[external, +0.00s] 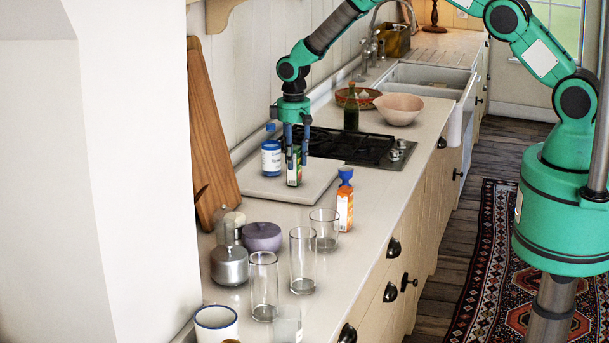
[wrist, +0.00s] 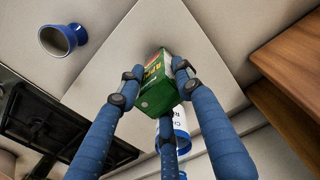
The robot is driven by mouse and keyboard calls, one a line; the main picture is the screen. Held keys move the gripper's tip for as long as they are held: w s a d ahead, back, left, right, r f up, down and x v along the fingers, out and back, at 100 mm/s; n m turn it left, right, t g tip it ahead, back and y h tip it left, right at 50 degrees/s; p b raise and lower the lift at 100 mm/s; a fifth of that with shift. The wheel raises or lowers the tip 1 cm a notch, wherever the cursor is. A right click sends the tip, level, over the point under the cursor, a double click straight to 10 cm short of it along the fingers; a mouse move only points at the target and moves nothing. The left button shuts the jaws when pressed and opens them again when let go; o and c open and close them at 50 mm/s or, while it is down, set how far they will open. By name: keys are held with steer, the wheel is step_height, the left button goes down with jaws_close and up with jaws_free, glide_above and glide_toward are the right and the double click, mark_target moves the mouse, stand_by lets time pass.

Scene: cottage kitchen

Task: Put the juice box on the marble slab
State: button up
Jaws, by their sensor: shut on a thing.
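The juice box (external: 294,171) is a small green carton with red and white print. My gripper (external: 297,158) is shut on it, with blue fingers around its upper part. The marble slab (external: 269,190) is a pale flat board on the counter, and the box is upright over it. I cannot tell whether its base touches the slab. In the wrist view, the juice box (wrist: 158,85) is between the fingers of my gripper (wrist: 155,82), with the slab (wrist: 130,45) behind it. The fingers hide part of the box.
A white bottle with a blue cap (external: 271,157) stands close by on the slab's wall side. The hob (external: 360,149) lies beyond. Several glasses (external: 302,262) stand nearer the camera.

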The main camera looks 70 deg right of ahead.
steer(key=shift+f, duration=0.1)
steer(key=o, duration=1.3)
step_height(320, 180, up, 12)
steer(key=shift+r+b, duration=0.1)
steer(key=shift+b, duration=0.7)
